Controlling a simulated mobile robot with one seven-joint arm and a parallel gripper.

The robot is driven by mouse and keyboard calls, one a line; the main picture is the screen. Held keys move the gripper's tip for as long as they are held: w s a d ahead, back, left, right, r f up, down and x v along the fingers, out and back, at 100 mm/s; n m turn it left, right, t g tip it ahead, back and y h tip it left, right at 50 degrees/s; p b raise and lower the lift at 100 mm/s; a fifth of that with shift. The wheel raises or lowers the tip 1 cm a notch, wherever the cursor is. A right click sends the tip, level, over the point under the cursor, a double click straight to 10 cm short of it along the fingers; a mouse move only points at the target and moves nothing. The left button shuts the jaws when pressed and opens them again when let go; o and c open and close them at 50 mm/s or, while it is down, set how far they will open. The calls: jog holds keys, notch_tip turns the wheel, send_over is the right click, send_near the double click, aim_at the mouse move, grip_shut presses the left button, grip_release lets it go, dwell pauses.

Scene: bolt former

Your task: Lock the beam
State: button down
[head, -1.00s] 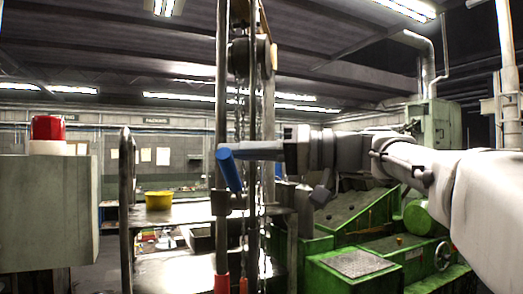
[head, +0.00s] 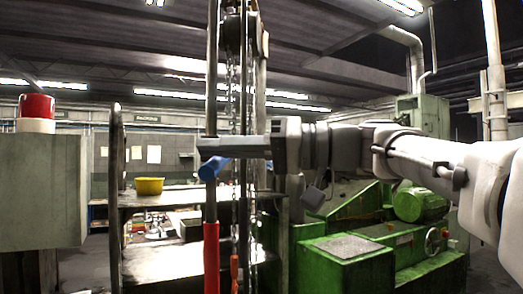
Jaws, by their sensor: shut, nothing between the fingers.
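A tall metal post (head: 211,80) stands near the centre, with hanging chains (head: 231,90) and a pulley (head: 240,55) beside it. A blue handle (head: 214,167) sits at the post, tilted, its left end lower. My gripper (head: 203,144) reaches in from the right at the post, just above the blue handle. It is shut and empty. I cannot tell whether it touches the handle. A red sleeve (head: 211,256) covers the lower post, and a smaller red grip (head: 234,270) hangs beside it. I cannot tell which part is the beam.
A shelf rack (head: 160,200) with a yellow bin (head: 149,186) stands behind, left of the post. A grey cabinet (head: 40,190) with a red lamp (head: 36,106) is at the left. A green machine (head: 345,265) fills the lower right, below my arm.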

jog(key=shift+w+f+b, duration=0.2)
jog(key=shift+f+b, duration=0.55)
jog(key=shift+f, duration=0.45)
jog(key=shift+d+r+p, duration=0.15)
jog(key=shift+r+p, duration=0.2)
jog(key=d, duration=0.9)
jog(key=shift+s+d+b, duration=0.3)
jog(key=shift+s+d, duration=0.05)
jog(key=shift+d, duration=0.05)
